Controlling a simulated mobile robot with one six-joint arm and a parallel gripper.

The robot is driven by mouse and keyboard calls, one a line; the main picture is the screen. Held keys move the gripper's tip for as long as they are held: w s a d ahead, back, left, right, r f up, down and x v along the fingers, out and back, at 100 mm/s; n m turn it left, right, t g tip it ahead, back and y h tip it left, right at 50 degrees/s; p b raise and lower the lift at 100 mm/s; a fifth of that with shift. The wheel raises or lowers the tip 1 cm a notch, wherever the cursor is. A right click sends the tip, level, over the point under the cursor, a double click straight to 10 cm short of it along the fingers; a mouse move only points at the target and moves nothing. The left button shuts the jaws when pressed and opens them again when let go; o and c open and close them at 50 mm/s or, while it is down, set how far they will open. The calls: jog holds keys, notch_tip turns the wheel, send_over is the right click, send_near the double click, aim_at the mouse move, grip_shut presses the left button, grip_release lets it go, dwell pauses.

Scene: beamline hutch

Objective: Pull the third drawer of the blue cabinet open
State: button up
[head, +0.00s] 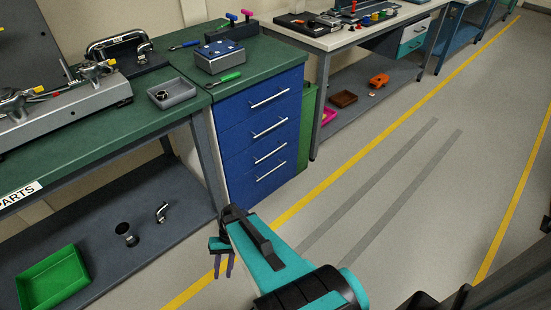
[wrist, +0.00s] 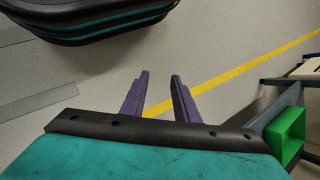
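The blue cabinet (head: 220,143) stands in the head view with several drawers, each with a silver bar handle. The third drawer from the top (head: 258,155) looks shut, flush with the others. My gripper (head: 223,268) is in front of and below the cabinet, over the floor near the yellow line. It points down and is clear of the handles. In the wrist view my gripper (wrist: 159,95) shows two purple fingers apart with nothing between them, only floor and the yellow line behind. The cabinet is not visible in the wrist view.
A green-topped bench (head: 60,155) with a lower shelf stands left of the cabinet. A green bin (head: 53,278) is on that shelf. A grey box (head: 220,57) and a green screwdriver (head: 224,79) lie on the cabinet top. The floor (head: 400,160) to the right is clear.

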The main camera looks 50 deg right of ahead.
jog(key=w+d+m+t+y+b, duration=0.2)
jog(key=w+d+m+t+b, duration=0.15)
jog(key=w+d, duration=0.65)
jog(key=m+t+h+b, duration=0.3)
jog(key=m+t+b, duration=0.4)
jog(key=t, duration=0.7)
send_near(272, 153)
jog(key=f+v, duration=0.1)
jog(key=v, duration=0.4)
jog(key=shift+s+d+r+n+b, duration=0.15)
jog(key=shift+d+r+n+b, duration=0.05)
jog(key=shift+r+n+b, duration=0.2)
jog(key=b+x, duration=0.1)
jog(key=x, duration=1.3)
jog(key=shift+s+a, duration=0.1)
grip_shut()
